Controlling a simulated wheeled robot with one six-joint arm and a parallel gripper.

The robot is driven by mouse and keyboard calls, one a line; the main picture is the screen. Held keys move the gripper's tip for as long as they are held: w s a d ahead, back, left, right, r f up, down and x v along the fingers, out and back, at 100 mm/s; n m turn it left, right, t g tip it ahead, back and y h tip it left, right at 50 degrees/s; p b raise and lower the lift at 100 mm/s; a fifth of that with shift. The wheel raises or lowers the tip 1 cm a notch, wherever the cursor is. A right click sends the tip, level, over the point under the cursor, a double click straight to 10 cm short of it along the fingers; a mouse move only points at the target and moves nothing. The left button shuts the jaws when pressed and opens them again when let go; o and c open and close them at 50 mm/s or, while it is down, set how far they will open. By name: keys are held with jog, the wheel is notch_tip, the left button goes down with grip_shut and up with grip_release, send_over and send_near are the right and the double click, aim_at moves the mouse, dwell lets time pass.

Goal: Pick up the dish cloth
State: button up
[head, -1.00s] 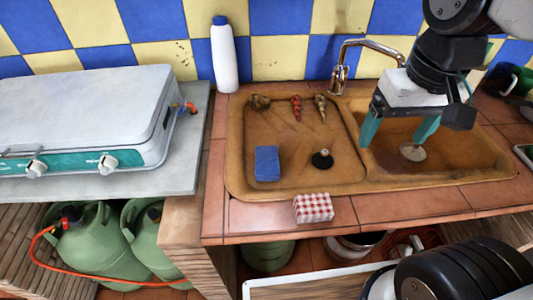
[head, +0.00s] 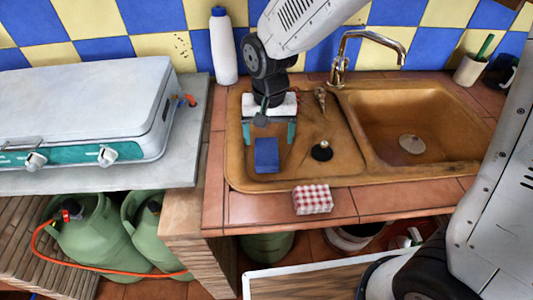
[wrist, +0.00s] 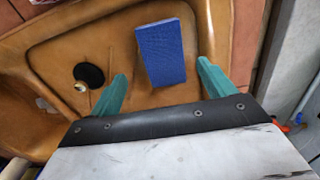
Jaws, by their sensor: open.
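A folded red-and-white checked cloth (head: 313,199) lies on the tiled front edge of the counter, below the sink. A blue rectangular cloth or sponge (head: 267,156) lies flat on the drainboard; in the wrist view this blue piece (wrist: 160,50) shows between and beyond the fingers. I cannot tell for sure which one is the dish cloth. My gripper (head: 269,134) is open and empty, pointing down just behind and above the blue piece. In the wrist view its teal fingertips (wrist: 162,72) stand apart, one to each side of it.
A black stopper (head: 321,151) lies right of the blue piece. The sink basin (head: 420,105) and faucet (head: 345,55) are to the right. A white bottle (head: 223,50) and a gas stove (head: 85,100) stand left. A cup (head: 470,68) stands at the back right.

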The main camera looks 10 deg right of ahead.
aim_at(267, 151)
jog(key=f, duration=0.5)
jog(key=shift+w+a, duration=0.1)
jog(key=shift+a, duration=0.15)
jog(key=c, duration=1.1)
jog(key=shift+o, duration=0.2)
notch_tip(267, 151, up, 10)
jog(key=shift+o, duration=0.8)
jog(key=shift+c, duration=0.4)
